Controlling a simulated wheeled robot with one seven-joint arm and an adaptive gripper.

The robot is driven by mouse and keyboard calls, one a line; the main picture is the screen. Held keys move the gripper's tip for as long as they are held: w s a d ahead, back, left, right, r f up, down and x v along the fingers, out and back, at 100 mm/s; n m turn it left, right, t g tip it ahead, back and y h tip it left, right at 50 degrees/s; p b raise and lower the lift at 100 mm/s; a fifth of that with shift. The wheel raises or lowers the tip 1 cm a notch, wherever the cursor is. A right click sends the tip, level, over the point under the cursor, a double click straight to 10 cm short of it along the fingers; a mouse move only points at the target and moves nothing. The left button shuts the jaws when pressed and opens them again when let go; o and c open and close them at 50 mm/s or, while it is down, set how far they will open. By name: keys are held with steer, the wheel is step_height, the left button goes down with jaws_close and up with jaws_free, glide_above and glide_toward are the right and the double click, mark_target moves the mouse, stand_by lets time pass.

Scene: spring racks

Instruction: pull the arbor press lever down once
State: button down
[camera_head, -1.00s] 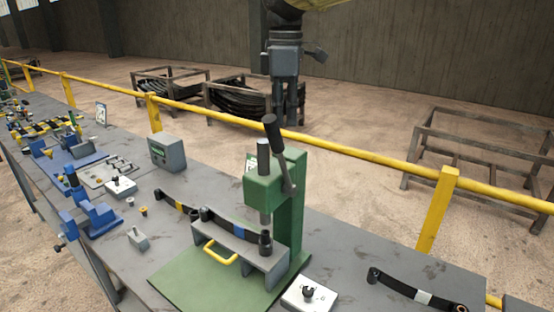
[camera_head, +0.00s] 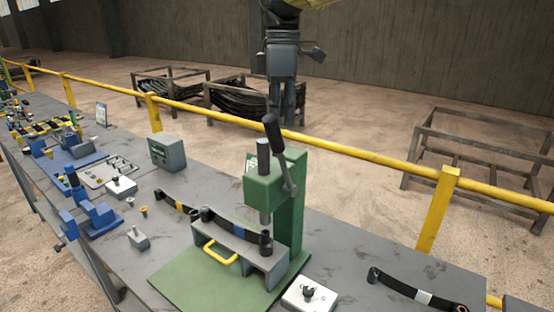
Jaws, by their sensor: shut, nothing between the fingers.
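The green arbor press (camera_head: 291,205) stands on a green base plate (camera_head: 190,279) on the grey bench. Its dark lever (camera_head: 273,136) points up and slightly left from the pivot on the press's right side. A grey fixture (camera_head: 262,260) with a yellow handle (camera_head: 221,252) sits under the ram, with a leaf spring (camera_head: 232,228) on it. My gripper (camera_head: 281,122) hangs pointing down at the lever's top. It is shut and holds nothing. Whether its fingertips touch the lever or are behind it, I cannot tell.
A white switch box (camera_head: 309,294) sits right of the press base. A black strap-like spring (camera_head: 416,291) lies farther right. A grey display box (camera_head: 167,153) and blue fixtures (camera_head: 98,219) stand left. A yellow rail (camera_head: 352,152) runs behind the bench.

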mark_target(266, 125)
steer(key=shift+s+a, duration=0.6)
steer(key=shift+s, duration=0.2)
steer(key=shift+s+a+f+b, duration=0.5)
steer(key=shift+s+f, duration=0.1)
steer(key=shift+s, duration=0.2)
steer(key=shift+s+a+f+b, duration=0.35)
steer(key=shift+s+a+f, duration=0.2)
steer(key=shift+s, duration=0.2)
steer(key=shift+f, duration=0.1)
steer(key=shift+s+a+f+b, duration=0.45)
steer(key=shift+s+f, duration=0.2)
steer(key=shift+f, duration=0.1)
steer(key=shift+s+a+f+b, duration=0.35)
steer(key=shift+s+f+b, duration=0.1)
steer(key=shift+s+f, duration=0.25)
steer(key=shift+f, duration=0.1)
steer(key=shift+s+a+f+b, duration=0.2)
steer(key=shift+s+f+b, duration=0.1)
steer(key=shift+f, duration=0.3)
steer(key=shift+s+a+f+b, duration=0.25)
steer(key=shift+s+f+b, duration=0.1)
steer(key=shift+f, duration=0.2)
steer(key=shift+s+a+f+b, duration=0.2)
steer(key=shift+s+f+b, duration=0.1)
steer(key=shift+f, duration=0.4)
